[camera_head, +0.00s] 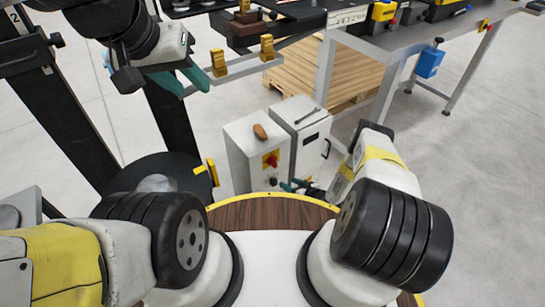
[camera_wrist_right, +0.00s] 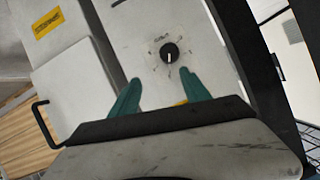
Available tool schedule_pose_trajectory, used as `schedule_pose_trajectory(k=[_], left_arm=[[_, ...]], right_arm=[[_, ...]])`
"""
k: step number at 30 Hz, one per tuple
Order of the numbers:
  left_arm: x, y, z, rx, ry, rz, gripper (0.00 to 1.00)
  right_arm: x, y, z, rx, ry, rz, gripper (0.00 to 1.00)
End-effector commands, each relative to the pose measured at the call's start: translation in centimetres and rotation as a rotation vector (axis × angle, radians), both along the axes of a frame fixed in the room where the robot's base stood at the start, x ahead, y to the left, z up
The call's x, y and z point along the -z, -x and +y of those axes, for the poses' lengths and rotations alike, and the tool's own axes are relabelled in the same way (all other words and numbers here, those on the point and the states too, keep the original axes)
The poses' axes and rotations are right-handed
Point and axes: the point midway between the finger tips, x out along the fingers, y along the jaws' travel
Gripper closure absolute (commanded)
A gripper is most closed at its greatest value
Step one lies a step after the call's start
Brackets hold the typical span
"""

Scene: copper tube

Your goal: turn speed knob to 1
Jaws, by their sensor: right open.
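The speed knob (camera_wrist_right: 170,52) is small, round and black with a white pointer line. It sits on a pale panel with marks around it in the right wrist view; the marks are too small to read. The pointer line runs roughly downward in that view. My right gripper (camera_wrist_right: 160,95) has its two teal fingers apart and empty, short of the knob and not touching it. My left gripper (camera_head: 196,92) is at upper left, fingers apart and empty.
A wooden pallet (camera_head: 310,75) and a workbench (camera_head: 400,45) stand behind. Floor at right is clear.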

Motion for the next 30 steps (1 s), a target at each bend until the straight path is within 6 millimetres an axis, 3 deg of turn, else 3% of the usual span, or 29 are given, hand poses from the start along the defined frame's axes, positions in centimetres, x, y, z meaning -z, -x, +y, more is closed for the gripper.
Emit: schedule_pose_trajectory(k=[3,6,18,30], left_arm=[[0.0,0.0,0.0,0.000,0.000,0.000,0.64],[0.0,0.0,0.0,0.000,0.000,0.000,0.64],[0.0,0.0,0.0,0.000,0.000,0.000,0.64],[0.0,0.0,0.0,0.000,0.000,0.000,0.64]], right_arm=[[1.3,1.9,1.1,-0.006,-0.037,-0.007,0.45],[1.8,1.9,1.8,-0.009,-0.047,-0.012,0.45],[3.9,-2.3,5.3,-0.011,-0.046,-0.013,0.45],[4.4,-3.3,6.1,-0.008,-0.046,-0.009,0.45]])
